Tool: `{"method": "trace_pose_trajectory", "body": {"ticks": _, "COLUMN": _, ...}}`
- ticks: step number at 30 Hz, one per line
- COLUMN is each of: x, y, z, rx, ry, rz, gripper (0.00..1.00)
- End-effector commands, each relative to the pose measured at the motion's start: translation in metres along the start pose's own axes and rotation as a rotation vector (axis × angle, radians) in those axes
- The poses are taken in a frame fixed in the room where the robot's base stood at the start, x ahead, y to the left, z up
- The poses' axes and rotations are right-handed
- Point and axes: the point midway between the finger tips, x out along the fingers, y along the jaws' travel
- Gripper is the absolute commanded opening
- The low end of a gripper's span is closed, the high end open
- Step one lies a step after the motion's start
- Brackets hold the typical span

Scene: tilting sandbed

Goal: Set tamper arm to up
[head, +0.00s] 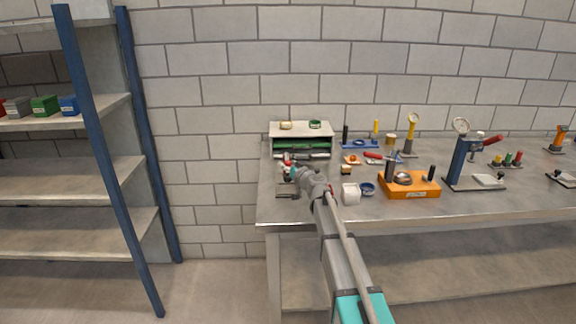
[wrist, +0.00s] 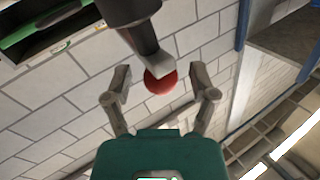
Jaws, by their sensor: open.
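A red ball knob (wrist: 160,82) sits at the end of a dark, grey-tipped arm (wrist: 143,38) in the wrist view, which looks like the tamper arm. My gripper (wrist: 161,92) is open, one finger on each side of the knob, with gaps showing, so it is not clamped. In the head view my gripper (head: 291,171) is over the left end of the bench. A small red part (head: 287,157) shows just behind it. A dark base plate (head: 285,193) lies below it. Most of this device is hidden by my gripper and wrist.
A green-fronted shelf box (head: 301,129) stands behind my gripper on the metal bench (head: 428,213). To the right are a white cup (head: 350,193), an orange block (head: 426,189) and a blue gauge stand (head: 459,157). A blue-posted rack (head: 110,165) stands left, with free floor between.

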Motion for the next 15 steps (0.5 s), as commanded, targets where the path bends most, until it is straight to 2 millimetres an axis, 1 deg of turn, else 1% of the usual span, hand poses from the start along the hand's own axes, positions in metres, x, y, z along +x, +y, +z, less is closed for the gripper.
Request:
{"method": "trace_pose_trajectory", "body": {"ticks": 10, "x": 0.0024, "y": -0.0001, "z": 0.0, "rx": 0.0, "ry": 0.0, "rz": 0.0, "gripper": 0.74}}
{"method": "trace_pose_trajectory", "body": {"ticks": 11, "x": 0.0023, "y": -0.0001, "z": 0.0, "rx": 0.0, "ry": 0.0, "rz": 0.0, "gripper": 0.72}}
{"method": "trace_pose_trajectory", "body": {"ticks": 15, "x": 0.0023, "y": -0.0001, "z": 0.0, "rx": 0.0, "ry": 0.0, "rz": 0.0, "gripper": 0.46}}
